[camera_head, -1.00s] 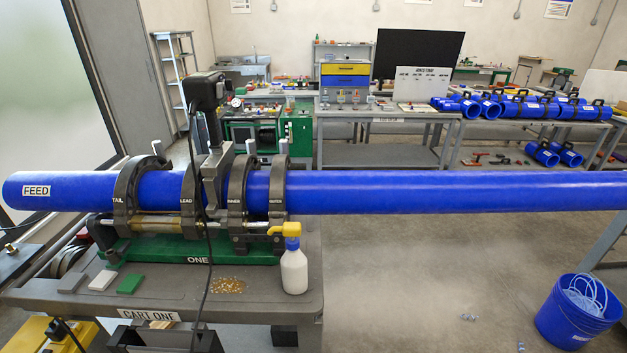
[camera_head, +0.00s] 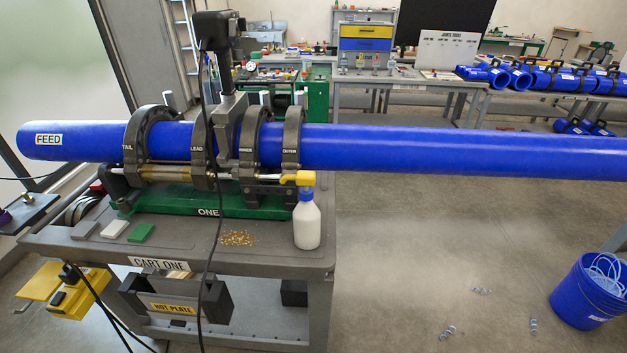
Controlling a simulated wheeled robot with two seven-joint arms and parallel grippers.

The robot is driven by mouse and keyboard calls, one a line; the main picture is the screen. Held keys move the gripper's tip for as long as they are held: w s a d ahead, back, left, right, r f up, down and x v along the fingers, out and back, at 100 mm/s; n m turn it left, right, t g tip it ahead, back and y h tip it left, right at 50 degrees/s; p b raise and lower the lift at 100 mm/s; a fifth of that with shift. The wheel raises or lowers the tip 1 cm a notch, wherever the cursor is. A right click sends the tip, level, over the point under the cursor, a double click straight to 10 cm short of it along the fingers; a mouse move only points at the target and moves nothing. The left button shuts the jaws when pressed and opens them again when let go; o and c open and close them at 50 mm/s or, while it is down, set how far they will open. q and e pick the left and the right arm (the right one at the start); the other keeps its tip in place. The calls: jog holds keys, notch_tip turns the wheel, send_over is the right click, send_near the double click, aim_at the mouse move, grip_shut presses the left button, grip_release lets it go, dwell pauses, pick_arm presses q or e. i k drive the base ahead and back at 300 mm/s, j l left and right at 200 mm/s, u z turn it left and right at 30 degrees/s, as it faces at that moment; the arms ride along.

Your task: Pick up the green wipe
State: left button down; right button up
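The green wipe (camera_head: 141,232) is a small flat block lying on the front left of the grey cart top (camera_head: 270,259). A white wipe (camera_head: 114,230) and a grey wipe (camera_head: 84,230) lie in a row to its left, apart from it. The green clamp base (camera_head: 180,202) stands just behind it. Nothing covers the green wipe. Neither of my grippers shows in the head view.
A long blue pipe (camera_head: 430,149) sits in black clamps above the cart and reaches far right. A spray bottle (camera_head: 306,222) stands at the cart's right. A black cable (camera_head: 215,240) hangs over the front edge. A blue bucket (camera_head: 590,291) stands on the floor.

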aim_at(142, 231)
jog(key=u, duration=1.45)
